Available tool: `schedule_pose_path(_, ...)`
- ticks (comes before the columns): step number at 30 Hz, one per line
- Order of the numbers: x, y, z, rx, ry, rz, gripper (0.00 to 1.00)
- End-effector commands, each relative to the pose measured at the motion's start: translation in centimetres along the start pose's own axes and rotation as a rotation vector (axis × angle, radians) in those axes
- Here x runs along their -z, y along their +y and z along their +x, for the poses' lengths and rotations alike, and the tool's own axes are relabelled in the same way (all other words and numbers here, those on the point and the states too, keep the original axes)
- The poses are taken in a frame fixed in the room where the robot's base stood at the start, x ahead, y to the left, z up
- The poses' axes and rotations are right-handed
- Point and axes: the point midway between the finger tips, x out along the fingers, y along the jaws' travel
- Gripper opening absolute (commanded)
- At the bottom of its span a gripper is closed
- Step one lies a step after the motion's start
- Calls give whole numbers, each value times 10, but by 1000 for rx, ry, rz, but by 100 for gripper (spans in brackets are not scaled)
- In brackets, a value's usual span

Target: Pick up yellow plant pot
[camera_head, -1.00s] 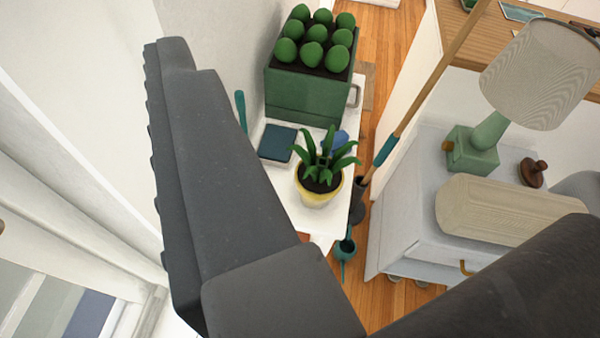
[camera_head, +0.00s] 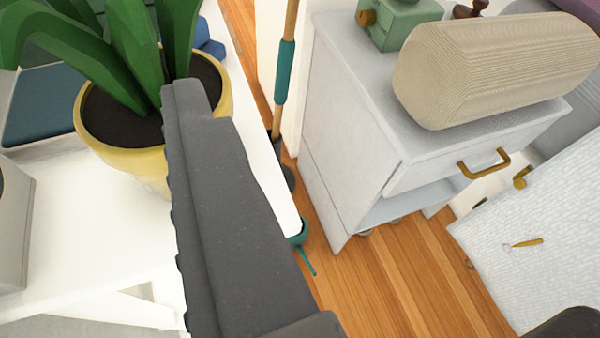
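The yellow plant pot (camera_head: 147,162) is close at the upper left, upright on a white surface (camera_head: 90,215). It holds dark soil and a plant with broad green leaves (camera_head: 120,45), cut off by the top edge. One dark grey finger of my gripper (camera_head: 200,150) reaches up from the bottom and covers part of the pot's right side. Its ridged edge faces left, with nothing gripped against it. Whether the finger touches the pot cannot be told. I cannot make out the opposing finger. My gripper looks open.
A blue book-like item (camera_head: 40,105) lies left of the pot. A grey object (camera_head: 12,225) stands at the left edge. A teal-gripped pole (camera_head: 285,75) stands right of the white surface. A grey cabinet (camera_head: 345,120) bears a beige cylinder (camera_head: 490,70).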

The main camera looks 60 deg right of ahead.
Motion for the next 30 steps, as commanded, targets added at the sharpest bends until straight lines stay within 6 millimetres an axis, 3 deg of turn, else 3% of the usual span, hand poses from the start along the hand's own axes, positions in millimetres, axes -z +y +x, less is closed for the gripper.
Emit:
schedule_pose_path(7, -14, 10, 7, -42, -13, -26, 45)
schedule_pose_path(21, -15, 12, 78, -42, -13, -22, 45)
schedule_pose_path(30, -14, 12, 92, -40, -13, -23, 45)
